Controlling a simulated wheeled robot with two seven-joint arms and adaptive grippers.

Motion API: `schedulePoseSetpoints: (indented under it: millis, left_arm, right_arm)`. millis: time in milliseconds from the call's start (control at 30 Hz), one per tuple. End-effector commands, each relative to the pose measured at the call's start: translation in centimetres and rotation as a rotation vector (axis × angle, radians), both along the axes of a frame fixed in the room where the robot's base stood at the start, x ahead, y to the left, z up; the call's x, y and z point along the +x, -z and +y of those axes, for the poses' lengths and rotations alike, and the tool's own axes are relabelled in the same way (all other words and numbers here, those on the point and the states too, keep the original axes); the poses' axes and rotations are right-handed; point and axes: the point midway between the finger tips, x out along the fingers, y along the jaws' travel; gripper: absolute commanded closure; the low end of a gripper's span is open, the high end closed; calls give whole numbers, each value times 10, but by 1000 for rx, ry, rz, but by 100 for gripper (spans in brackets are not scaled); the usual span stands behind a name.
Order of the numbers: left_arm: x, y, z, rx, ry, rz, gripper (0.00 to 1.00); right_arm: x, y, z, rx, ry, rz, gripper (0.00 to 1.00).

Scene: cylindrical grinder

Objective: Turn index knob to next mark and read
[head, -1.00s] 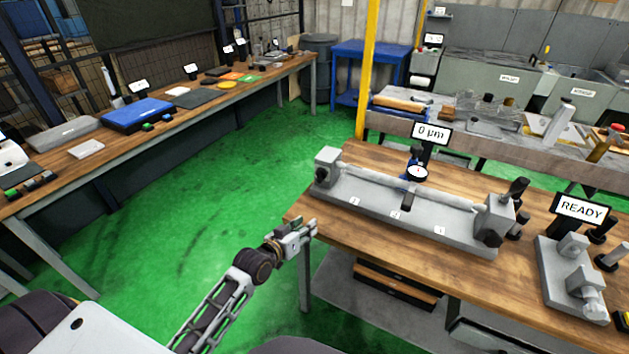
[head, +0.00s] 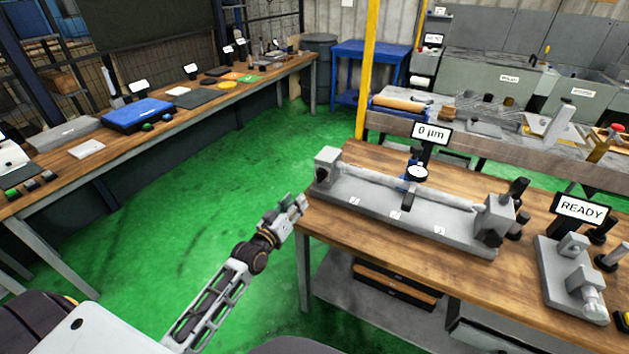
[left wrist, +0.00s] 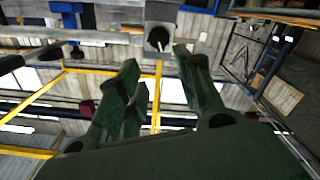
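The grey bench fixture (head: 400,210) stands on the wooden table, with a block at each end and a bar between them. In the left wrist view a black knob (left wrist: 158,39) with a pale pointer line sits on the grey end block, ahead of the fingertips. A dial gauge (head: 417,173) stands behind the bar, and the display (head: 431,134) reads "0 µm". My left gripper (head: 298,205) is just left of the fixture's left block (head: 327,163), apart from it. Its fingers (left wrist: 156,62) are spread and empty. My right gripper is out of view.
A second grey device (head: 570,280) with a "READY" sign (head: 581,208) stands at the table's right. The table's left edge (head: 305,225) is close to my left gripper. Green floor (head: 200,220) lies open to the left.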

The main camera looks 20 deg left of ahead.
Motion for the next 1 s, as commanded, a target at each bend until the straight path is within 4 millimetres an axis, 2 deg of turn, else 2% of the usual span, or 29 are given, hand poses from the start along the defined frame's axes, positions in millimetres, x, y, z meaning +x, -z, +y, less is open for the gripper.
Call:
schedulePoseSetpoints:
  millis: [267, 1000]
  left_arm:
    - [9, 0, -1, 0, 0, 0, 64]
    - [63, 0, -8, -1, 1, 0, 64]
  right_arm:
    - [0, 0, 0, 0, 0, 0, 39]
    - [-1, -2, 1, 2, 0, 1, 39]
